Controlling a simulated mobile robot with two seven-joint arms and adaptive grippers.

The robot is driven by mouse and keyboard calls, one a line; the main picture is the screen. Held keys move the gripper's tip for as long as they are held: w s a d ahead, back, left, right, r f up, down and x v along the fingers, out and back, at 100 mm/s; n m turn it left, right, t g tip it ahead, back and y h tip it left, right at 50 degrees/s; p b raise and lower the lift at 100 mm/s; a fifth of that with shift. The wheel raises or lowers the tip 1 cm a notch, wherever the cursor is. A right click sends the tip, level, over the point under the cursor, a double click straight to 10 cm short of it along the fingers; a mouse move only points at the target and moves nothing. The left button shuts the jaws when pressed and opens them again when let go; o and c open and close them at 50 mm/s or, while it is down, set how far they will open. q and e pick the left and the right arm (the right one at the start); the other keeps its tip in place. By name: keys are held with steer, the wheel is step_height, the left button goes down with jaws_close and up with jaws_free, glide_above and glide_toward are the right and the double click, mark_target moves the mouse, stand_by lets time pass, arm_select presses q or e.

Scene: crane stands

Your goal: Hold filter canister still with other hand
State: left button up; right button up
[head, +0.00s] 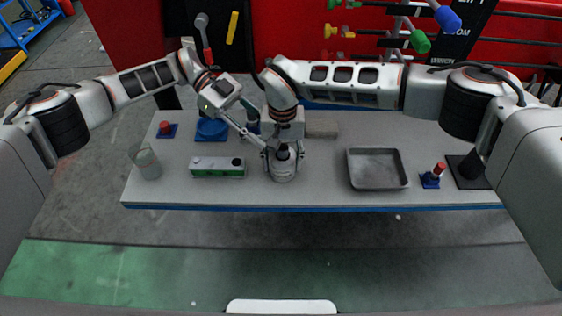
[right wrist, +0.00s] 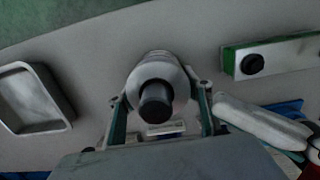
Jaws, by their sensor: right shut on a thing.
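The filter canister (head: 283,172) stands upright on the table, a pale grey cylinder with a black top. In the right wrist view the canister (right wrist: 158,72) sits between my two fingers, its black knob facing the camera. My right gripper (head: 284,150) comes down from above and is shut on the canister; its fingers (right wrist: 160,108) flank the body. My left gripper (head: 266,147) reaches in from the left, with its tip close beside the canister's upper left. Its fingers are too small and overlapped to tell open from shut, or whether they touch.
A green-and-white box (head: 217,168) and a clear cup (head: 146,162) stand to the left. A grey metal tray (head: 377,169) lies to the right, with a red-and-blue part (head: 433,176) beyond it. Both arms crowd the space behind the canister; the table's front edge is close.

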arm_select(q)
steer(key=shift+x, duration=2.6)
steer(key=shift+r, duration=0.1)
jaws_close()
